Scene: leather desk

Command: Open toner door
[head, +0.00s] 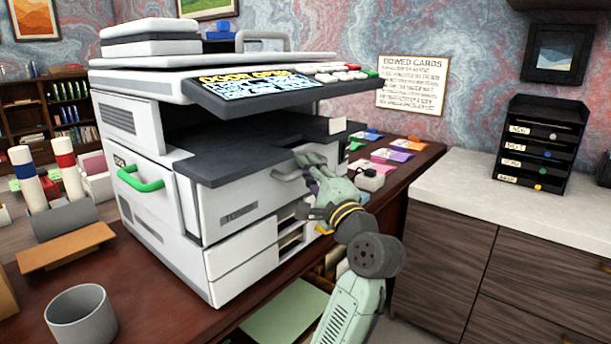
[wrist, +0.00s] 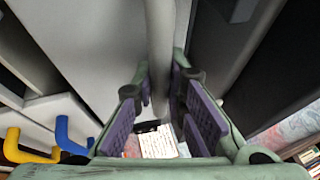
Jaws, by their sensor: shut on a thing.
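The white copier's toner door (head: 240,205) is the front panel lettered TONER, below the dark output shelf. Its pale bar handle (head: 288,176) is at the panel's right part. My gripper (head: 306,172) reaches it from the right and is shut on the handle. In the wrist view the handle (wrist: 160,45) runs as a grey bar between the purple finger pads of my gripper (wrist: 160,88). The door looks upright and in line with the copier's front; I cannot tell whether there is a small gap.
A green handle (head: 140,181) is on the copier's left side. A yellow handle (wrist: 28,148) and a blue handle (wrist: 72,136) show in the wrist view. A grey cup (head: 80,312) stands front left. Coloured cards (head: 387,155) lie right of the copier.

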